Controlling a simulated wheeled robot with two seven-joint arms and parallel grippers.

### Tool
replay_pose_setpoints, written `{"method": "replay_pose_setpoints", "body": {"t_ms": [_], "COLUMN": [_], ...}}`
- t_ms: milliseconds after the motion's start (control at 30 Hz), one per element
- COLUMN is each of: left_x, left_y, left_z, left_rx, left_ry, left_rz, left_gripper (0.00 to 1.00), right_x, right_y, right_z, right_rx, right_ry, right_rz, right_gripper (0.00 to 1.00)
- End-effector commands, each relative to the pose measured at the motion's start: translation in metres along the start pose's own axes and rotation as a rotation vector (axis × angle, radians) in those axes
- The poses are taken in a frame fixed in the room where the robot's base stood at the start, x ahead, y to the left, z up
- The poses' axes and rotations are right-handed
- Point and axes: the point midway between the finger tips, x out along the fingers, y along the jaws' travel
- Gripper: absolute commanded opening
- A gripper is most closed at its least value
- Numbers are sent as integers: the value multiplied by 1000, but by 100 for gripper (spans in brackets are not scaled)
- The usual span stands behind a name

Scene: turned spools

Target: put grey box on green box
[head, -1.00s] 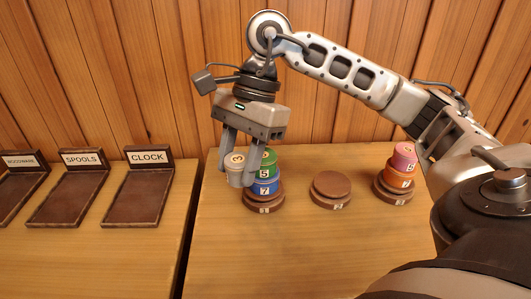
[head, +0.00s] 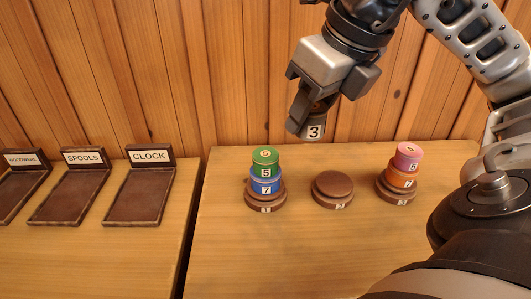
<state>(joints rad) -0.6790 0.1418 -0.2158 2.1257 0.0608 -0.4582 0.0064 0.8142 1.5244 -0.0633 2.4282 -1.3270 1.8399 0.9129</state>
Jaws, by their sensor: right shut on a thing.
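My right gripper (head: 308,118) is shut on a greyish spool marked 3 (head: 314,132), which is partly hidden by the fingers. It holds the spool in the air, above and behind the empty middle base. The green spool marked 5 (head: 265,162) sits on top of a blue spool marked 7 (head: 266,181), on the left round base (head: 264,204). The held spool is up and to the right of the green one, clear of it. My left gripper is not in view.
The middle round base (head: 333,189) is bare. Empty trays labelled CLOCK (head: 130,205), SPOOLS (head: 62,206) and WOODWARE (head: 12,190) stand at left. A wooden wall is behind.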

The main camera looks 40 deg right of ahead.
Motion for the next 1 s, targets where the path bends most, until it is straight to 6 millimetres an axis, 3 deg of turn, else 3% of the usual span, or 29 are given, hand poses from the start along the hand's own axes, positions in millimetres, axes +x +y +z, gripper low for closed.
{"method": "replay_pose_setpoints", "body": {"t_ms": [133,267,600,800,1000], "left_x": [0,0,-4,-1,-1], "left_y": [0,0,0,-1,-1], "left_z": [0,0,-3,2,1], "left_rx": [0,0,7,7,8], "left_ry": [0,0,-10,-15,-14], "left_rz": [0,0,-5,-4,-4], "left_gripper": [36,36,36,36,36], "right_x": [-5,4,66,111,128], "right_y": [-2,-5,-24,-32,-35], "right_z": [-2,5,64,75,81], "right_rx": [70,92,92,91,89], "right_ry": [-3,4,8,6,2], "right_rz": [-27,-34,-33,-36,-36], "right_gripper": [17,17,17,17,17]}}
